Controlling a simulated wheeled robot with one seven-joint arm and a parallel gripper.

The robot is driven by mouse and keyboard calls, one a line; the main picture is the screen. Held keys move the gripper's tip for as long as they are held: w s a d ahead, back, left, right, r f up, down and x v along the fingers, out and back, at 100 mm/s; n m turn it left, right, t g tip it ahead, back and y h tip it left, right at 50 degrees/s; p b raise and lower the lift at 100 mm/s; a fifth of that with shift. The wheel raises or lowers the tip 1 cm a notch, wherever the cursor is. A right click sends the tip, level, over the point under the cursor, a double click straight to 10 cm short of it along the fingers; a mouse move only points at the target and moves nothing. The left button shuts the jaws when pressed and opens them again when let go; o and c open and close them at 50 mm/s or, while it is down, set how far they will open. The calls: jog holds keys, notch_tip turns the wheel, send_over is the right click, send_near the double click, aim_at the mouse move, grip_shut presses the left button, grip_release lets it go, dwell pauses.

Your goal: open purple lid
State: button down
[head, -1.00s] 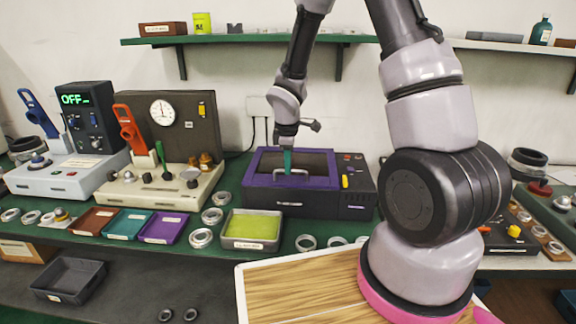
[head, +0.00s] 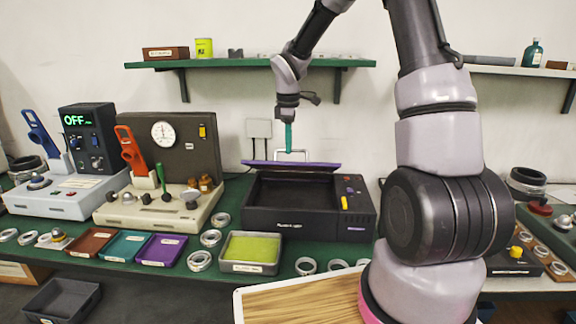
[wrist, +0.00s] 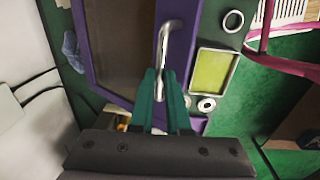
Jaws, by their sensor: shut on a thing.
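The purple lid (head: 310,165) of the black box (head: 290,218) is raised and tilted up at its back side, and the box's dark inside shows below it. In the wrist view the lid (wrist: 183,57) has a purple frame around a dark window. A metal handle (head: 291,152) sits on the lid, and it also shows in the wrist view (wrist: 163,40). My gripper (head: 289,148) has teal fingers and is shut on the handle, above the box. In the wrist view the fingertips (wrist: 161,75) close around one end of the handle.
A tray with a yellow-green pad (head: 251,250) stands in front of the box. Several metal rings lie around it. Machines with an orange lever (head: 131,152) and a blue lever (head: 40,133) stand at left. A green shelf (head: 250,64) hangs above.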

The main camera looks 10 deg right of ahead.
jog(key=w+d+r, duration=0.4)
jog(key=w+r, duration=0.2)
jog(key=w, duration=0.4)
jog(key=shift+w+r, duration=0.25)
jog(key=shift+r, duration=0.05)
jog(key=c, duration=0.9)
grip_release()
jog(key=shift+w, duration=0.1)
jog(key=shift+a, duration=0.1)
jog(key=shift+r, duration=0.1)
jog(key=r, duration=1)
jog(key=shift+s+a+r, duration=0.1)
jog(key=shift+s+r, duration=0.25)
